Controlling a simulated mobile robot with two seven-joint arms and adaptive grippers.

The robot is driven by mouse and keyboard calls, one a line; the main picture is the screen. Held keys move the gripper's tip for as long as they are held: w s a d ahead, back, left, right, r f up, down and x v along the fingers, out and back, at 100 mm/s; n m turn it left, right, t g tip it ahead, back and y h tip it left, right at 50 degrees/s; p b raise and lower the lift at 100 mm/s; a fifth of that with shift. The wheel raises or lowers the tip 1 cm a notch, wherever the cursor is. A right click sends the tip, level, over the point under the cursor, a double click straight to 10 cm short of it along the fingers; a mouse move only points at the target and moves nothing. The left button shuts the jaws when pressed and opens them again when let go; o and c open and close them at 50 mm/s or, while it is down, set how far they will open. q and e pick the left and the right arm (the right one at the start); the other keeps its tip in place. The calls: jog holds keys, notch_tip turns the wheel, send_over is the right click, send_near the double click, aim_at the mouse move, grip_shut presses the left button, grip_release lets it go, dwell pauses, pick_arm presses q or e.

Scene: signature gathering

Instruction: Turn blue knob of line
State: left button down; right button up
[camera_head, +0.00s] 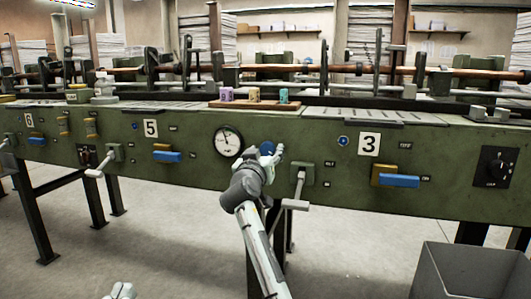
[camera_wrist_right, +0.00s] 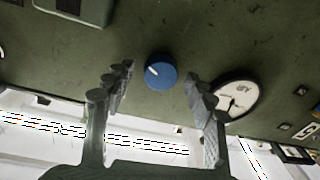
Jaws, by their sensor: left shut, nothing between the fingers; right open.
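The round blue knob (camera_head: 267,147) is on the green machine front (camera_head: 190,178), right of the round white gauge (camera_head: 229,141), partly hidden behind my right gripper (camera_head: 272,156). In the right wrist view the knob (camera_wrist_right: 161,72) has a white pointer mark. It shows between the two spread fingers of my right gripper (camera_wrist_right: 158,88), which is open and empty. The fingers do not visibly touch the knob; its exact distance is hard to tell. My left gripper (camera_head: 122,291) shows only at the bottom edge of the head view, shut and empty, far from the knob.
A grey lever (camera_head: 302,177) sticks out just right of my right gripper. A grey bin (camera_head: 470,272) is at lower right.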

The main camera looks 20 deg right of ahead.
jog(key=v, duration=1.2)
dwell(1.5)
